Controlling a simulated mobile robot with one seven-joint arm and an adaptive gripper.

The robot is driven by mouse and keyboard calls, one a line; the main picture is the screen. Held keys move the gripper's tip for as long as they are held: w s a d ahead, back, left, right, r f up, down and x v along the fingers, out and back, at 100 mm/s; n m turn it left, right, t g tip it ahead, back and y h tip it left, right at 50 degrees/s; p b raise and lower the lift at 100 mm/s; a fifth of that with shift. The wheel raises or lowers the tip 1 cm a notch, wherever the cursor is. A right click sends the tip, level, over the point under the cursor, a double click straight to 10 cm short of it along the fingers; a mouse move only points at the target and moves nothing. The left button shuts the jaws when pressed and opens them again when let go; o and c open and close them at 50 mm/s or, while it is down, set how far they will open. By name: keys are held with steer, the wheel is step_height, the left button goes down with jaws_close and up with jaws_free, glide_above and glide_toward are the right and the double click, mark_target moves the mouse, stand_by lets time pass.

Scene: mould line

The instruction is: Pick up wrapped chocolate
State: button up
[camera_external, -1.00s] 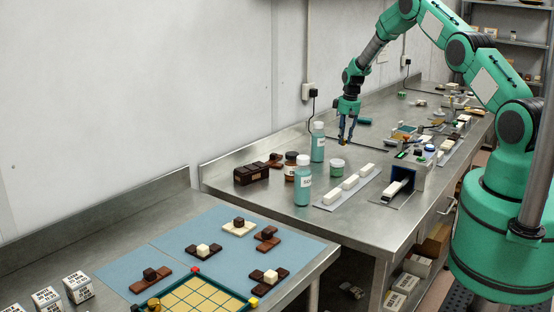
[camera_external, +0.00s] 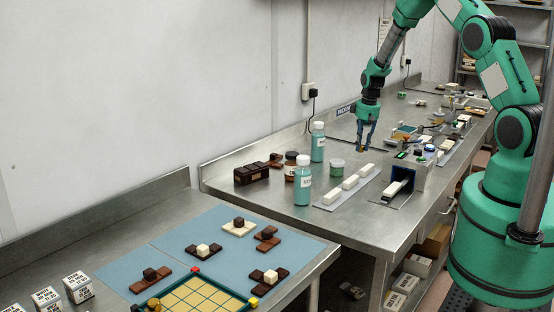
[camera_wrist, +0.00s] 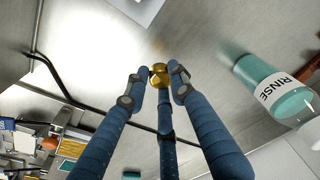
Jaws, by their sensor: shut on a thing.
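My gripper (camera_external: 362,149) has blue fingers and is shut on a small gold wrapped chocolate (camera_wrist: 159,75). The chocolate sits between the fingertips in the wrist view. It also shows as a small gold spot at the fingertips in the external view (camera_external: 360,150). The gripper points down over the far part of the steel bench, behind the white bars. I cannot tell from these views how far the chocolate is above the bench.
A teal rinse bottle (camera_wrist: 275,88) stands near the gripper. A black cable (camera_wrist: 75,101) runs along the bench. Clutter lies farther back.

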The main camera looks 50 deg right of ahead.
steer(key=shift+s+a+r, duration=0.1)
steer(key=shift+s+a, duration=0.4)
steer(key=shift+s, duration=0.35)
